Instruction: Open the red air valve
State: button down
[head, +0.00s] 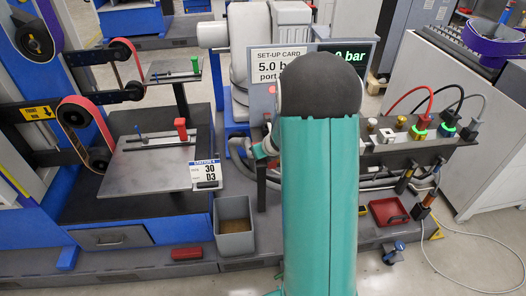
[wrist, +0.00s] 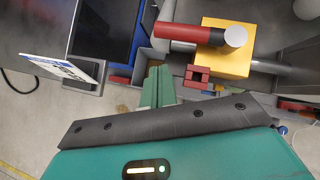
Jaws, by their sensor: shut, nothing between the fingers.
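In the wrist view a red bar (wrist: 190,32) with a grey round end lies across a yellow block (wrist: 228,60) among grey pipes. It looks like the red air valve's handle, but I cannot be sure. In the head view my arm hides that area. My gripper (wrist: 157,90) shows in the wrist view as two green fingers close together, shut and empty. The fingers appear below and left of the red bar in the picture, apart from it. A pressure display (head: 349,57) reads a green value ending in "0 bar", partly hidden by my arm.
A set-up card (head: 268,62) reads 5.0 bar. Cables plug into a dark rail (head: 400,150) at right. A grey bin (head: 235,240), a red tray (head: 388,212) and a belt machine with a metal plate (head: 130,170) stand nearby. A small red hollow block (wrist: 197,77) is beside the fingers.

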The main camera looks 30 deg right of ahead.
jog(key=a+v, duration=0.2)
jog(key=v, duration=0.8)
jog(key=shift+a, duration=0.15)
jog(key=shift+w+a+r, duration=0.1)
jog(key=shift+w, duration=0.1)
jog(key=s+a+r+n+y, duration=0.25)
jog(key=a+r+n, duration=0.25)
jog(key=a+n, duration=0.4)
jog(key=s+a+r+n+y, duration=0.1)
jog(key=s+a+r+n, duration=0.2)
jog(key=a+r+n, duration=0.45)
jog(key=s+a+r+n+g+h, duration=0.1)
jog(key=s+a+n, duration=0.2)
jog(key=s+n, duration=0.4)
jog(key=s+a+r+n+g+h, duration=0.1)
jog(key=s+a+n+h, duration=0.1)
jog(key=s+n, duration=0.6)
jog(key=a+n, duration=0.1)
jog(key=n, duration=0.4)
jog(key=shift+s+r, duration=0.2)
jog(key=shift+s, duration=0.05)
